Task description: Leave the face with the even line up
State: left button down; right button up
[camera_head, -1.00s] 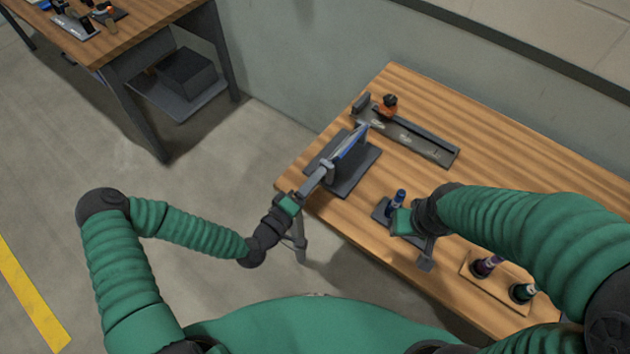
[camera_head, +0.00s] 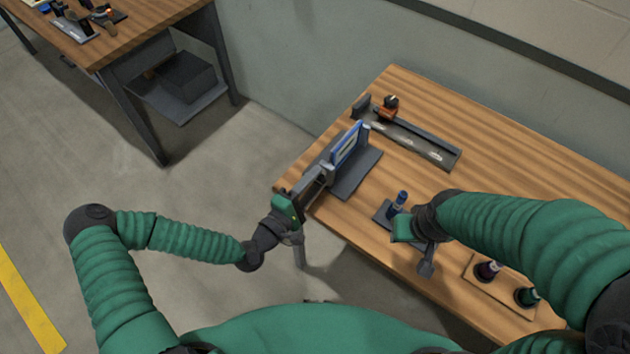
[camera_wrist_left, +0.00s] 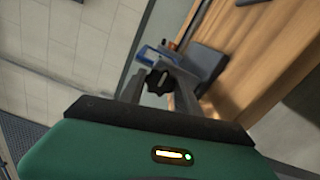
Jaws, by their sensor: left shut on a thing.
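A blue-framed panel (camera_head: 350,144) with a pale face stands on edge at a grey stand (camera_head: 354,180) on the table's left end. The panel also shows in the left wrist view (camera_wrist_left: 150,53). My left gripper (camera_head: 325,172) is shut at its near end. In the left wrist view, a dark knob-like part (camera_wrist_left: 158,82) sits between the fingertips (camera_wrist_left: 158,88). The line on the panel's face is too small to read. My right gripper (camera_head: 425,252) is low beside a blue roller (camera_head: 399,200); its fingers do not show clearly enough to judge.
A long grey tray (camera_head: 420,142) with an orange and black tool (camera_head: 388,107) lies at the back. Two dark bottles (camera_head: 487,270) stand in a wooden holder (camera_head: 505,292) at front right. The middle of the wooden table (camera_head: 500,185) is clear. A wall rises behind.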

pick_arm(q)
jog(key=shift+a+f, duration=0.15)
jog(key=shift+f, duration=0.05)
jog(key=c, duration=1.2)
grip_release()
jog(key=o, duration=0.3)
jog(key=shift+w, duration=0.1)
jog(key=shift+o, duration=0.2)
jog(key=v, duration=1.7)
jog(key=shift+p, duration=0.4)
jog(key=shift+w, duration=0.1)
